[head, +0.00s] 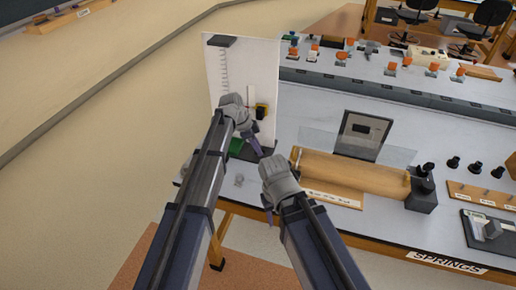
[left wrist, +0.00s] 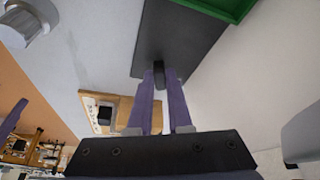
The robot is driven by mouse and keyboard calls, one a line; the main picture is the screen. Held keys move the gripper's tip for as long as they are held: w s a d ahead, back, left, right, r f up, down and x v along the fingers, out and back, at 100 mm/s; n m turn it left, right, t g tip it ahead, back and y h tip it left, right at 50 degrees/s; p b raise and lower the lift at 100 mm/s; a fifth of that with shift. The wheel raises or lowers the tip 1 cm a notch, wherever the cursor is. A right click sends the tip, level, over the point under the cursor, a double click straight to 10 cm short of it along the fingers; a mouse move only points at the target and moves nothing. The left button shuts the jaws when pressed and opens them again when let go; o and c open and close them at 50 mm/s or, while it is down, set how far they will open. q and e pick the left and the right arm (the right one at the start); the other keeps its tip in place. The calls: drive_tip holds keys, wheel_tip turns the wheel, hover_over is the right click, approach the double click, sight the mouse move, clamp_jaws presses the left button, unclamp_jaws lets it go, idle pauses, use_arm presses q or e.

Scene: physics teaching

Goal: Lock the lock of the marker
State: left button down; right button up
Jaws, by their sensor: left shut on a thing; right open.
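A tall white board (head: 213,75) with a scale stands at the table's far left corner. A yellow and black piece (head: 262,110), which may be the marker, sits in front of its right side. My left gripper (head: 257,148) is in front of the board, below that piece. In the left wrist view its fingers are shut on a small dark piece (left wrist: 158,75) beside a dark plate (left wrist: 190,40); I cannot tell whether this is the marker's lock. My right gripper (head: 268,208) is open, lower and nearer, over the table's left front edge. My arms hide part of the board.
A green tray (head: 237,145) lies at the board's foot. A wooden cylinder (head: 350,172) lies right of my right gripper, with a clear panel and a dark framed device (head: 362,132) behind it. Black weights (head: 475,167) stand farther right.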

idle(0.5)
use_arm(q)
drive_tip(key=c, duration=0.8)
unclamp_jaws()
drive_tip(key=shift+c, duration=0.2)
drive_tip(key=p+v, duration=0.7)
drive_tip(key=shift+r, duration=0.4)
drive_tip(key=shift+o, duration=0.3)
drive_tip(key=shift+a, duration=0.15)
